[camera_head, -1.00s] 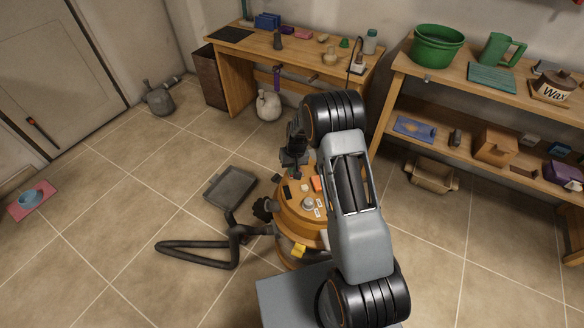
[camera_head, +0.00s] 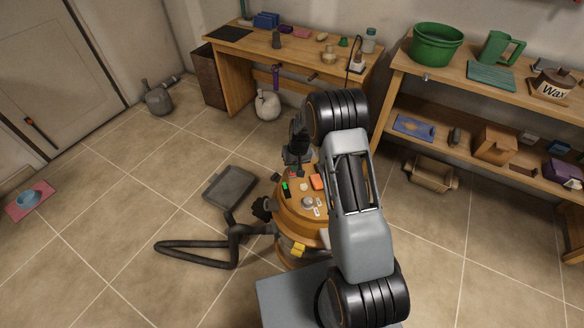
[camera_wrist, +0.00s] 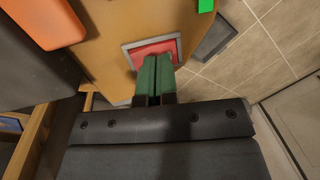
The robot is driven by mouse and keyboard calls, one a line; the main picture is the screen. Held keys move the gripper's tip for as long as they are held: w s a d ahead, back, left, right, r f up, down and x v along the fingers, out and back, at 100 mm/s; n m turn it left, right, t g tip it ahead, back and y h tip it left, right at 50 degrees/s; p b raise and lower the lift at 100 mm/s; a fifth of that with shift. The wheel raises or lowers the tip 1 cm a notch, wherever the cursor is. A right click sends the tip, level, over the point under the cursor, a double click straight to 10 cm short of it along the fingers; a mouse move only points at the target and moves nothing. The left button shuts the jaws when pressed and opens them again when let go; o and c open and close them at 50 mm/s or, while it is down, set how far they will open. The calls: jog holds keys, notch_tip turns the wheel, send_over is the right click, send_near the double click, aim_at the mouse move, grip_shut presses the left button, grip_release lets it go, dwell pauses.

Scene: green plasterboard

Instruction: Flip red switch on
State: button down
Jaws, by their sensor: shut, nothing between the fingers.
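The red switch (camera_wrist: 158,49) sits in a grey square frame on the top of an orange-brown round machine (camera_head: 290,215). My gripper (camera_wrist: 155,62) is shut and empty. In the wrist view its green fingertips cover the near part of the red switch and appear to be touching it; the exact contact is hidden. A bright green patch (camera_head: 285,186) shows on a black piece on the machine's top, and its edge also shows in the wrist view (camera_wrist: 205,5). In the head view my gripper (camera_head: 299,173) is over the machine's far edge and the switch is mostly hidden.
An orange block-like part (camera_head: 318,182) is on the machine's top, close on the left in the wrist view (camera_wrist: 45,20). A dark hose (camera_head: 195,255) and a flat floor nozzle (camera_head: 229,187) lie left of the machine. A workbench (camera_head: 290,55) and shelves (camera_head: 480,100) stand behind.

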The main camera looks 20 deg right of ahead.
aim_at(290, 172)
jog(key=shift+r, duration=0.1)
notch_tip(290, 172, up, 14)
jog(key=a+p, duration=0.1)
jog(key=p, duration=0.1)
jog(key=shift+a, duration=0.35)
dwell(0.7)
jog(key=s+r+t+h+p, duration=0.1)
jog(key=s+r+t+p, duration=0.2)
jog(key=s+r, duration=1.8)
jog(key=s+p, duration=0.4)
jog(key=shift+r+t, duration=0.3)
